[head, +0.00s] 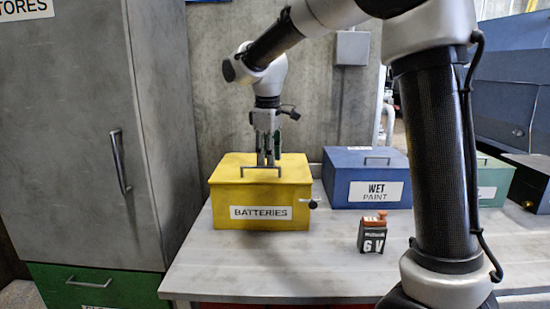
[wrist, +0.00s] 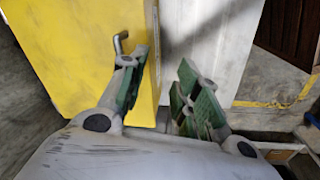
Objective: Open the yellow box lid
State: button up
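The yellow box (head: 223,200) labelled BATTERIES stands on the table with its lid (head: 233,170) down. A grey bar handle (head: 246,168) lies along the lid's top. My gripper (head: 265,160) points down just over the lid, at the handle. In the wrist view, my gripper (wrist: 166,76) has its green-padded fingers apart, with nothing seen held between them. A bent end of the handle (wrist: 119,42) shows beside the left finger, which hides the rest. I cannot tell whether the finger touches it. A small dark latch (head: 313,204) sits on the box's right side.
A blue WET PAINT box (head: 340,193) stands right of the yellow box, with a green box (head: 493,182) beyond. A 6 V battery (head: 372,235) stands on the table (head: 270,268). A grey cabinet (head: 75,130) rises at the left. The table's front is mostly clear.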

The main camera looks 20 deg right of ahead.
jog(key=shift+s+d+f, duration=0.15)
jog(key=shift+s, duration=0.15)
jog(key=shift+m, duration=0.3)
